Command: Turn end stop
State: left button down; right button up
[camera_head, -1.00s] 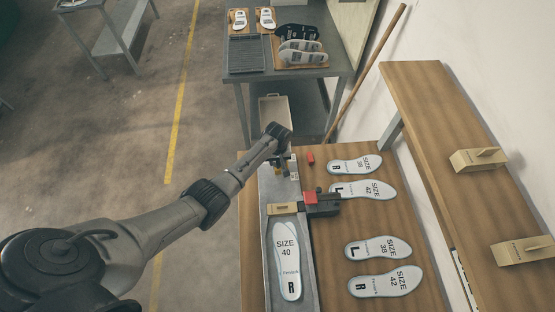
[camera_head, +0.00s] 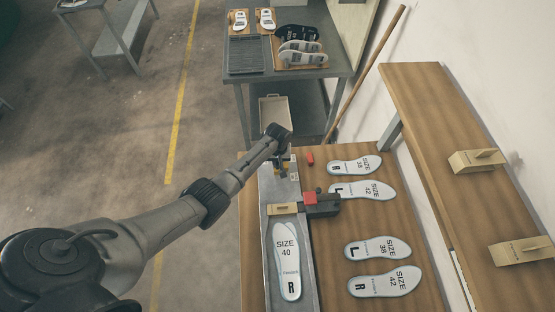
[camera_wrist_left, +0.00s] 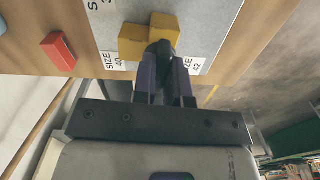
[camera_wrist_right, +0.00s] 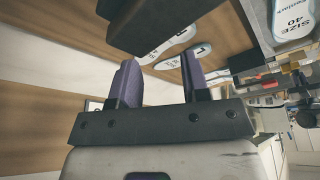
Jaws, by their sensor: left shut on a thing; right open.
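The end stop is a yellow block (camera_wrist_left: 133,43) with a dark knob or handle, at the far end of the grey metal track (camera_head: 265,190). In the left wrist view it lies between the printed labels SIZE 40 (camera_wrist_left: 117,60) and SIZE 42 (camera_wrist_left: 193,65). My left gripper (camera_wrist_left: 165,62) is shut on the dark handle; its fingers hide part of the block. In the head view my left gripper (camera_head: 281,163) covers most of the end stop. My right gripper (camera_wrist_right: 160,78) is open and empty, seen only in the right wrist view.
A SIZE 40 insole (camera_head: 287,265) lies in the track, below a wooden slide with a red and black clamp (camera_head: 320,205). A small red block (camera_head: 310,158) sits right of the end stop. Several insoles lie on the wooden table (camera_head: 330,262). A raised shelf (camera_head: 425,110) runs along the right.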

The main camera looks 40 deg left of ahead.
pick_arm(q)
jog(key=m+p, duration=0.1)
jog(key=m, duration=0.2)
jog(key=m+p, duration=0.1)
jog(key=m, duration=0.8)
jog(key=shift+p, duration=0.35)
jog(key=shift+m, duration=2.2)
jog(key=c, duration=1.2)
grip_release()
jog(key=shift+o, duration=0.2)
